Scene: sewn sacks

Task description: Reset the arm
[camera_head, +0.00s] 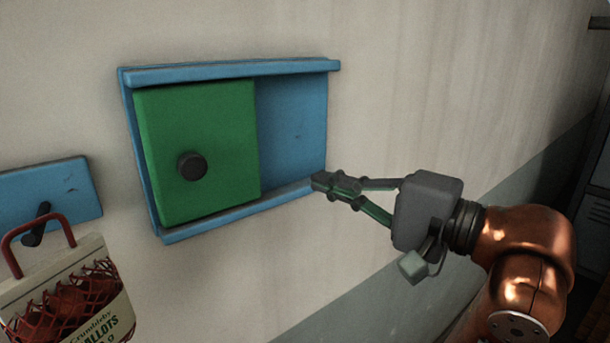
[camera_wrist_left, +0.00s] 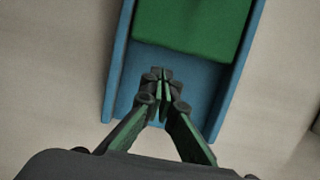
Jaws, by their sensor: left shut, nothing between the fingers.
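My left gripper (camera_head: 322,184) is shut and empty, its arm reaching in from the lower right in the head view. Its fingertips are near the lower right corner of a blue wall frame (camera_head: 290,199). In the left wrist view the closed fingertips (camera_wrist_left: 162,76) appear against the bare blue part of the frame, just short of the green panel (camera_wrist_left: 192,28). I cannot tell whether they touch the frame. The green panel (camera_head: 205,120) with a round dark knob (camera_head: 192,166) sits at the left of the frame, leaving the blue back bare at right. My right gripper is not in view.
A blue plate (camera_head: 75,187) with a dark hook (camera_head: 37,226) is on the wall at left. A sack (camera_head: 100,300) with a red handle and red netting hangs there. A dark locker-like unit (camera_head: 598,190) stands at far right. The wall below the frame is clear.

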